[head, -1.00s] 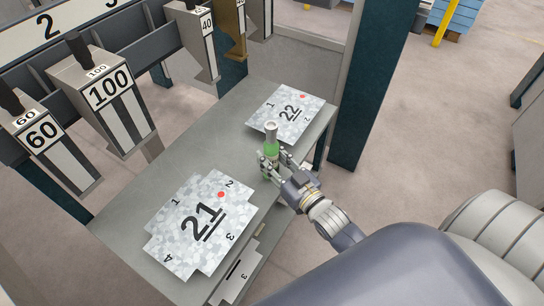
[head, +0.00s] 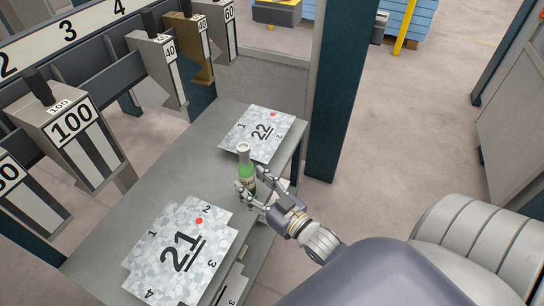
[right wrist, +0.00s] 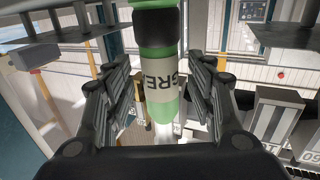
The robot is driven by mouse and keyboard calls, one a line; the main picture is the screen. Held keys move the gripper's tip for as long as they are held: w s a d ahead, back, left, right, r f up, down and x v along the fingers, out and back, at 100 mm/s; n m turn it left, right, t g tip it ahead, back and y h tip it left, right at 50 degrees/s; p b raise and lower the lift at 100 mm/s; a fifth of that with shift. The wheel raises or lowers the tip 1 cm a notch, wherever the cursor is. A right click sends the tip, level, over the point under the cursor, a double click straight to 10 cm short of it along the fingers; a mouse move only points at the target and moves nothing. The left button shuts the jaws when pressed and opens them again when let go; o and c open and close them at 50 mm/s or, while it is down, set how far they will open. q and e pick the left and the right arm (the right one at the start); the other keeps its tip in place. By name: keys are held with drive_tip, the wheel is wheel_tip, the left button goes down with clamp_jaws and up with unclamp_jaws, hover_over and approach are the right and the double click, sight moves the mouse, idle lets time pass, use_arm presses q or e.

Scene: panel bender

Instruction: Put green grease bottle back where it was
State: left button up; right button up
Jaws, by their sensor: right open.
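The green grease bottle (head: 247,171) has a pale label and a light neck and cap. It looks upright at the bench's right side, close to plate 22; its base is hidden by my fingers. My right gripper (head: 251,192) is open, its fingers on either side of the bottle's lower part. In the right wrist view, the bottle (right wrist: 158,85) stands between the two spread fingers, with gaps visible beside it and the letters "GRE" upside down. My left gripper is not in view.
Plate 22 (head: 262,133) lies at the bench's far end and plate 21 (head: 180,250) at the near end. The grey bench (head: 140,205) is bare between them and along its left side. Numbered tool blocks (head: 75,135) hang at left. A dark post (head: 342,90) rises beyond the bench.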

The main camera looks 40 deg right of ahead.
drive_tip(key=s+d+b, duration=0.1)
drive_tip(key=s, duration=0.9)
drive_tip(key=s+f+g+h, duration=0.1)
drive_tip(key=s+f+g, duration=0.25)
drive_tip(key=f, duration=1.15)
drive_tip(key=s+f+g+h, duration=0.1)
drive_tip(key=s+f+g, duration=0.25)
drive_tip(key=f, duration=1.25)
drive_tip(key=s+a+f+g, duration=0.2)
drive_tip(key=s+f+g, duration=0.7)
drive_tip(key=s+f, duration=1)
drive_tip(key=s, duration=0.3)
drive_tip(key=shift+f+n+g+h, duration=0.3)
drive_tip(key=shift+n+g, duration=0.1)
drive_tip(key=c, duration=0.4)
drive_tip(key=shift+s+r, duration=0.1)
drive_tip(key=shift+s, duration=0.05)
